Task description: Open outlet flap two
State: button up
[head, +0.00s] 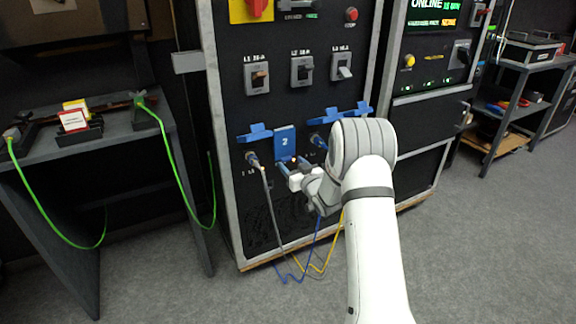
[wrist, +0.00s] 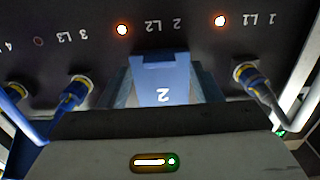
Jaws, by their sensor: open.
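Outlet flap two (head: 285,141) is a blue plate marked "2" on the black cabinet front. It hangs down over its outlet, closed. In the wrist view the flap (wrist: 160,72) appears upside down, in the middle. My gripper (head: 288,164) is open at the flap's lower part, with nothing held. In the wrist view the gripper's grey body fills the bottom and partly hides the flap. I cannot tell whether the fingers touch it. The flaps beside it, over outlet one (head: 254,133) and outlet three (head: 325,116), are raised.
A plug (head: 253,159) with a grey cable sits in outlet one, left of flap two. Another plug (wrist: 76,92) sits in outlet three. Blue and yellow cables (head: 318,262) hang below. Breaker switches (head: 301,70) are above. A side table (head: 120,128) stands left.

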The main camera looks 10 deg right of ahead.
jog(key=shift+x, duration=1.2)
